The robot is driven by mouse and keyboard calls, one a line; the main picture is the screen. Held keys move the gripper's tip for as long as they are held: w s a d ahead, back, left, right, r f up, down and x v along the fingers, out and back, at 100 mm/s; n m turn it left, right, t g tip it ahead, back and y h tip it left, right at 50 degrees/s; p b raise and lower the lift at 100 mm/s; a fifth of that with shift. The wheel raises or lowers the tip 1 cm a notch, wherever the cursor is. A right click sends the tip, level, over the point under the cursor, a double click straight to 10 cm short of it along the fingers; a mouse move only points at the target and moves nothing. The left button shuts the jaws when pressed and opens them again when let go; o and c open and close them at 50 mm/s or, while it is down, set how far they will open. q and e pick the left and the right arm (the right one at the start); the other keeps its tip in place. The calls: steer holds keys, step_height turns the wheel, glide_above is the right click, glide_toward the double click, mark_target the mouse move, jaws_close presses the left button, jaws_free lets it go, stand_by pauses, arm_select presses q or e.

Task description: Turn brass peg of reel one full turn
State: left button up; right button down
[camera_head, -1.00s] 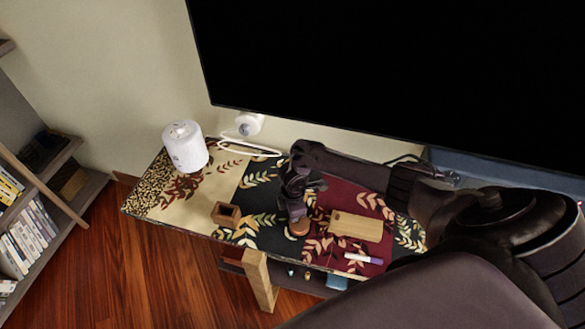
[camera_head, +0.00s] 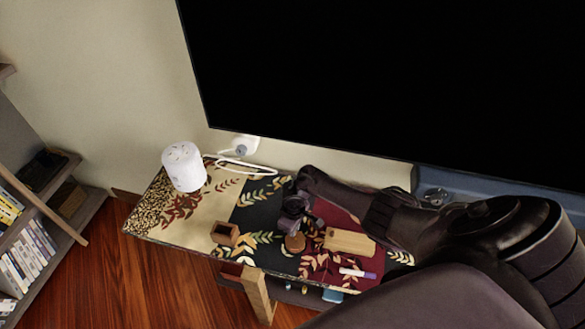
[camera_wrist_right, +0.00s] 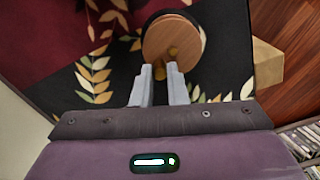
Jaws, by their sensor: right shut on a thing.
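The reel (camera_head: 295,243) is a small round wooden disc on the patterned table runner. In the right wrist view the reel (camera_wrist_right: 172,32) shows a dark rim behind it and a brass spot at its middle. The brass peg (camera_wrist_right: 159,73) stands near the disc's edge, between the fingertips. My right gripper (camera_wrist_right: 160,70) is shut on the peg; the fingers hide part of it. In the head view my right gripper (camera_head: 297,228) comes down over the reel from behind. My left gripper is not in view.
A wooden board (camera_head: 349,242) and a purple-capped marker (camera_head: 357,273) lie right of the reel. An open wooden box (camera_head: 225,233) stands left. A white canister (camera_head: 184,167) is at the back left. A large black screen (camera_head: 380,80) hangs behind the table.

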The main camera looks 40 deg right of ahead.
steer(key=shift+d+m+p, duration=0.15)
steer(key=shift+m+p, duration=0.15)
steer(key=shift+m, duration=0.6)
steer(key=c, duration=1.4)
jaws_free()
steer(key=shift+c, duration=0.2)
steer(key=shift+r+p, duration=0.55)
steer(key=shift+r, duration=3.4)
